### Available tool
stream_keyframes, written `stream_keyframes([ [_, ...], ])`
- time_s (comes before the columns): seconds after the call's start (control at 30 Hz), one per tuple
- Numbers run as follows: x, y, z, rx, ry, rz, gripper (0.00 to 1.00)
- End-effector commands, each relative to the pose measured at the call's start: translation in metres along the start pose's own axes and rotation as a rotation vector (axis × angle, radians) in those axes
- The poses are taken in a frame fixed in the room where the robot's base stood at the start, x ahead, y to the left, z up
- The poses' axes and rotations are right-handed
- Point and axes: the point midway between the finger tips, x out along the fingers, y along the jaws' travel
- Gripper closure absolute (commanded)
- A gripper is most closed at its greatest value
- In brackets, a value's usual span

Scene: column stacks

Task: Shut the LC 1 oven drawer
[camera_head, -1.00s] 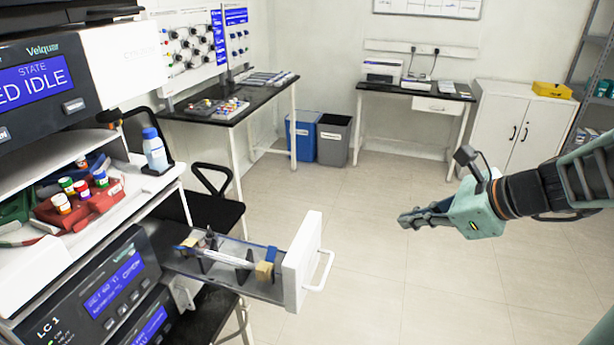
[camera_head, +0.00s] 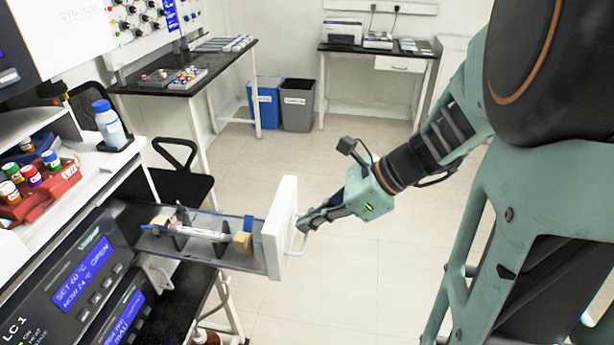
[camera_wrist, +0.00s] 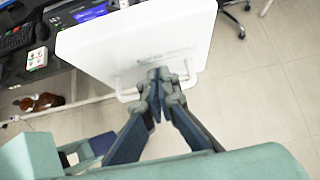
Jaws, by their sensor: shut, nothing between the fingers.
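The LC 1 module (camera_head: 85,275) has a lit display that reads OPEN. My gripper (camera_head: 304,222) is shut and empty, its fingertips at the handle side of the white front. In the wrist view the shut fingertips (camera_wrist: 160,75) overlap the handle and lower part of the front (camera_wrist: 135,38); whether they touch cannot be told.
A bottle (camera_head: 108,125) and a red tray of vials (camera_head: 38,188) sit on the stack. A black chair (camera_head: 180,180) stands behind the drawer. Blue and grey bins (camera_head: 298,105) stand farther back. The floor right of the drawer is clear.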

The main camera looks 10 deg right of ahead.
Motion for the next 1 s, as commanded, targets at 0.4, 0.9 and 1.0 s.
stream_keyframes([
  [0.4,0.01,0.0,0.0,0.0,0.0,-0.001,1.0],
  [0.9,0.042,0.001,0.033,-0.003,-0.001,0.003,1.0],
  [1.0,0.059,0.001,0.051,-0.005,0.0,0.004,1.0],
])
